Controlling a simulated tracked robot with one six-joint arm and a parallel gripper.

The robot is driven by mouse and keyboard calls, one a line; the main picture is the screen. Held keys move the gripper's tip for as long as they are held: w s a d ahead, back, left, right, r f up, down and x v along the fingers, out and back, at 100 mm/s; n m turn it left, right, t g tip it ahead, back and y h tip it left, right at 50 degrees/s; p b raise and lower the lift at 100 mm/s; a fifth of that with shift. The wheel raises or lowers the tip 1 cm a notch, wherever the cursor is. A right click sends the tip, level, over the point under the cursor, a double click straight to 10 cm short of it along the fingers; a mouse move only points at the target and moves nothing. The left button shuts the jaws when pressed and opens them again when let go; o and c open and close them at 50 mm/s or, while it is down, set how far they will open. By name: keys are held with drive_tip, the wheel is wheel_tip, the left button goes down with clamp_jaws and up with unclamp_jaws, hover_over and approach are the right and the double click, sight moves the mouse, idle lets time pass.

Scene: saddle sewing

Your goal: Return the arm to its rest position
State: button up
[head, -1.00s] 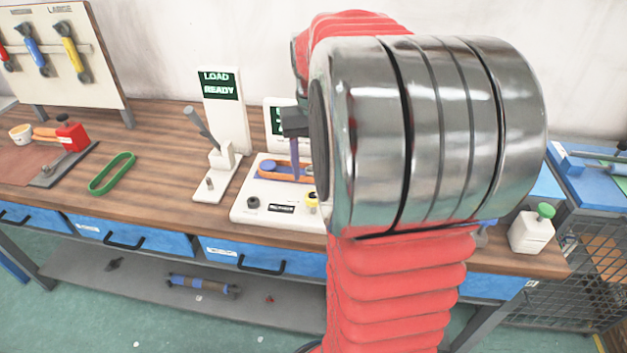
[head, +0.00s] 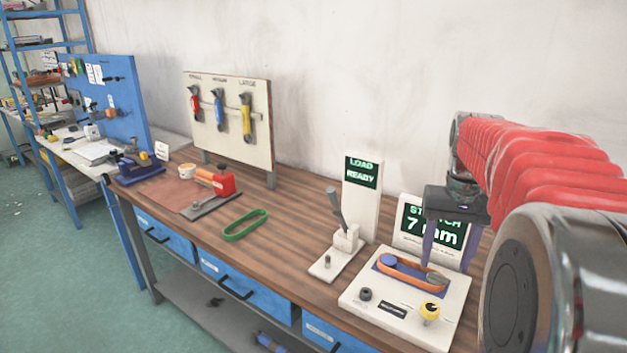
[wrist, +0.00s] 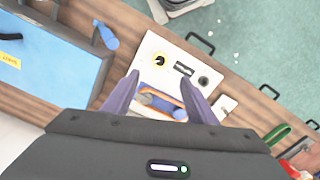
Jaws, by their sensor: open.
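My arm, red with polished metal joints, reaches in from the right of the head view. My gripper (head: 446,264) has a dark body and two purple fingers, and is open with the fingers apart. In the head view it hangs upright over the white stitch unit (head: 372,312), in front of its "7 mm" display (head: 414,224). An orange loop (head: 420,276) lies in the unit's blue recess. In the wrist view the open gripper (wrist: 160,80) points at the same white unit (wrist: 158,44), with the orange loop partly between the fingers. I cannot tell whether the fingers touch it.
A "LOAD READY" stand (head: 360,200) with a grey lever (head: 337,212) is left of the unit. A green loop (head: 245,225) lies on the wooden bench (head: 290,238). A tool board (head: 228,120) stands behind. A blue box (wrist: 45,65) shows in the wrist view.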

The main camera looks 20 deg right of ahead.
drive_tip(key=s+a+f+n+t, duration=0.1)
drive_tip(key=s+a+n+t, duration=0.1)
drive_tip(key=a, duration=0.6)
drive_tip(key=s+a+f+n+t, duration=0.1)
drive_tip(key=s+a, duration=0.3)
drive_tip(key=a, duration=0.5)
drive_tip(key=s+a+f+n+t, duration=0.2)
drive_tip(key=s+a+n, duration=0.1)
drive_tip(key=a, duration=0.6)
drive_tip(key=shift+a+t, duration=0.25)
drive_tip(key=shift+t, duration=0.05)
